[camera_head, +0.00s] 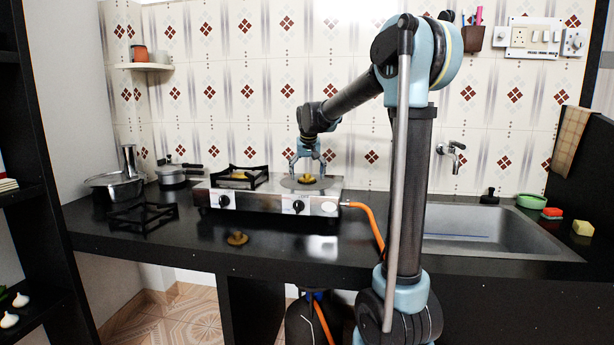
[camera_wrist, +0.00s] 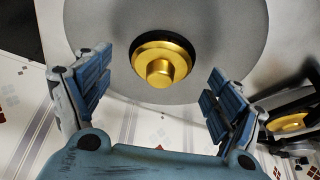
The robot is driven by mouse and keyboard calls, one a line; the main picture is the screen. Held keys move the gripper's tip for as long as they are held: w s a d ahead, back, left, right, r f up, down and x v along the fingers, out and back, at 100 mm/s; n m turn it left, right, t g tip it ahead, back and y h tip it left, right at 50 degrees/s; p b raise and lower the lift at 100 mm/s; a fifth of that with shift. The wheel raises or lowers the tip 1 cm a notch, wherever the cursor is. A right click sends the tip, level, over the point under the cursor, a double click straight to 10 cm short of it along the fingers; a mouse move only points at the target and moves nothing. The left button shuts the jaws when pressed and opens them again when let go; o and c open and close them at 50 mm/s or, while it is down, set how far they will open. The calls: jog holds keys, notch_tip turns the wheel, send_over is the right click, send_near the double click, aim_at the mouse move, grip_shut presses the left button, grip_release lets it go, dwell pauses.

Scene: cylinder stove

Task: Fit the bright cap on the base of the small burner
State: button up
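The stove (camera_head: 262,200) stands on the black counter with two burners. On its right burner, a bright gold round piece (camera_head: 306,179) sits at the centre of a grey disc; in the wrist view this gold piece (camera_wrist: 160,66) has a raised middle knob and a dark ring around it. I cannot tell whether it is a cap or bare base. A duller brass round piece (camera_head: 237,238) lies on the counter in front of the stove. My gripper (camera_head: 307,165) is above the right burner, open and empty, its fingers either side of the gold piece and apart from it.
The left burner (camera_head: 238,175) sits under a black grate. A loose grate (camera_head: 143,217) lies on the counter at left, near a pot (camera_head: 116,188) and a saucepan (camera_head: 174,176). An orange hose (camera_head: 368,220) leaves the stove's right end. The sink (camera_head: 490,232) is at right.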

jog(key=shift+r, duration=0.1)
jog(key=v, duration=1.1)
jog(key=shift+r, duration=0.3)
jog(key=shift+s, duration=0.2)
